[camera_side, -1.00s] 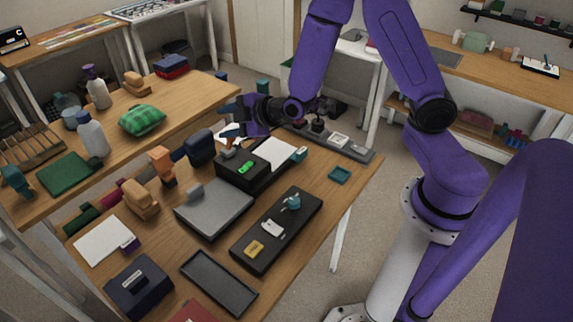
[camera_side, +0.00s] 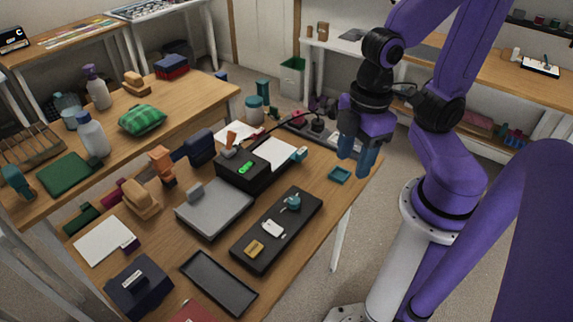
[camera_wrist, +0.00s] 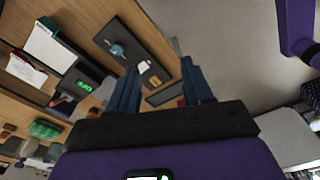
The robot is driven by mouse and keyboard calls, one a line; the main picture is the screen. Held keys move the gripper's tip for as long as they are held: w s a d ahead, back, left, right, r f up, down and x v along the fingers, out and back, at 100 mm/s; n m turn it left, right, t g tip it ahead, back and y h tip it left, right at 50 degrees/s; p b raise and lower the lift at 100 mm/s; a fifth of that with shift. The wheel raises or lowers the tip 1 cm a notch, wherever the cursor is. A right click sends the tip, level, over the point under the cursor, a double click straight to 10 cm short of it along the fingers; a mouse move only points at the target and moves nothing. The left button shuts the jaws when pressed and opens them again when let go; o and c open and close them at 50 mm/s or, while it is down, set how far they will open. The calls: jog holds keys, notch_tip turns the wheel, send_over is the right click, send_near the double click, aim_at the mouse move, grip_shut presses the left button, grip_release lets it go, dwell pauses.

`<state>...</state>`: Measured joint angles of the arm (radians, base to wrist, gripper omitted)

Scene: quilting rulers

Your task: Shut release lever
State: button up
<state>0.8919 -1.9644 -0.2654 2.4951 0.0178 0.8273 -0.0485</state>
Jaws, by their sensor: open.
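The black box with a green lit display (camera_side: 246,169) stands near the middle of the table. A small grey and brown piece (camera_side: 229,147) sticks up at its back left; I cannot tell for sure if this is the release lever. A black panel (camera_side: 262,246) in front carries a teal knob-like part (camera_side: 291,202), a white part (camera_side: 273,229) and a yellow part (camera_side: 254,249). My gripper (camera_side: 358,162) is open and empty, pointing down by the table's right edge, apart from the box and panel. The wrist view shows its two spread fingers (camera_wrist: 160,72), the panel (camera_wrist: 128,42) and the display (camera_wrist: 84,86).
A grey flat plate (camera_side: 215,208) lies left of the panel. A small teal tray (camera_side: 340,174) sits close below my gripper. A black tray (camera_side: 219,283) and a dark box (camera_side: 138,286) lie at the front. A dark strip with parts (camera_side: 325,138) runs along the back right.

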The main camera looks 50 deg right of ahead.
jog(key=shift+s+d+r+h, duration=0.15)
jog(key=shift+s+d, duration=0.1)
jog(key=shift+d, duration=0.15)
jog(key=shift+s+d+r+h, duration=0.1)
jog(key=shift+s+d+h, duration=0.05)
jog(key=shift+s+d, duration=0.15)
notch_tip(320, 180, up, 4)
jog(key=n, duration=0.5)
send_over(230, 142)
jog(key=d, duration=0.2)
notch_tip(230, 142, down, 16)
jog(key=shift+w+f, duration=0.15)
jog(key=shift+f, duration=0.1)
grip_shut()
